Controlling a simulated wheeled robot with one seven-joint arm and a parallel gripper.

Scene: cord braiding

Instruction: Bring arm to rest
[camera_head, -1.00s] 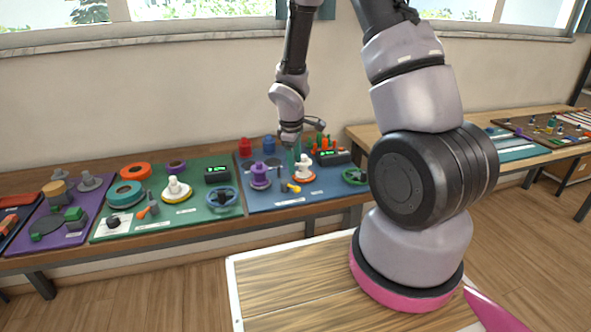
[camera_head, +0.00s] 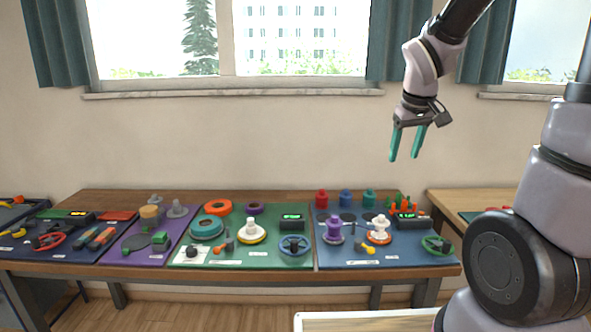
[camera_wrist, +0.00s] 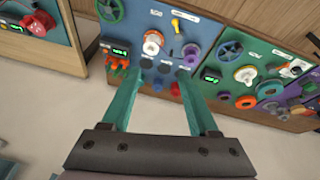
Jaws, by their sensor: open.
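My gripper (camera_head: 405,143) has two teal fingers and hangs in the air in front of the wall, above the right part of the long table. It is open and nothing is between its fingers. In the wrist view the gripper (camera_wrist: 158,85) also shows apart-spread fingers, with the blue board (camera_wrist: 150,50) beyond them. In the head view the blue board (camera_head: 345,262) lies on the table well below the fingertips, apart from them.
The long table (camera_head: 290,276) also bears a green board (camera_head: 225,262), a purple board (camera_head: 125,250) and a dark board at the left. Small coloured parts stand on them. A second table (camera_head: 450,200) is at the right. Windows (camera_head: 290,35) are behind; the air around my gripper is clear.

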